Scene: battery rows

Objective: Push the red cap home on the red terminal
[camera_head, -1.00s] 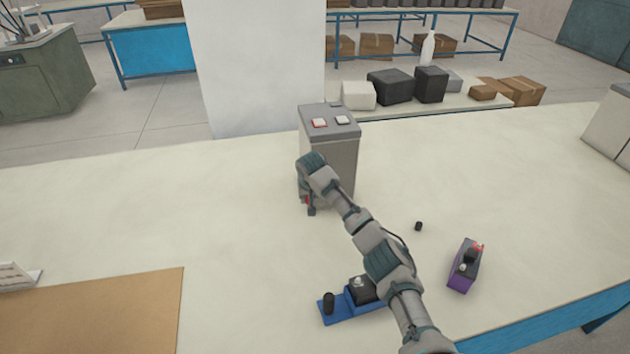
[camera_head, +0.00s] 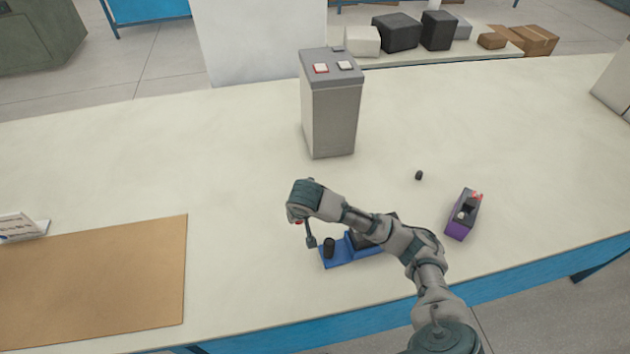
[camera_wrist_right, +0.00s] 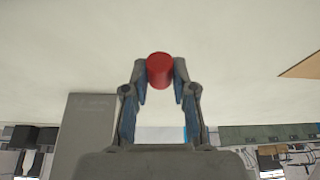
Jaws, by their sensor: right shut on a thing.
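The red cap (camera_wrist_right: 160,70) is a small cylinder between the fingertips of my right gripper (camera_wrist_right: 160,82) in the right wrist view. My right gripper (camera_head: 304,232) is shut on it, above the table just left of the blue tray (camera_head: 338,260) in the head view. Only a sliver of red shows there. A black cylinder (camera_head: 329,247) stands at the tray's left end. A black block on the tray is mostly hidden by my right arm. A purple-based battery (camera_head: 459,222) with a red part on top (camera_head: 476,196) stands to the right. My left gripper is out of view.
A tall grey box (camera_head: 331,115) with a red-edged and a white button on top stands behind. A small black cap (camera_head: 419,175) lies on the table (camera_head: 230,160). A brown mat (camera_head: 100,280) is at left. The table's middle left is clear.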

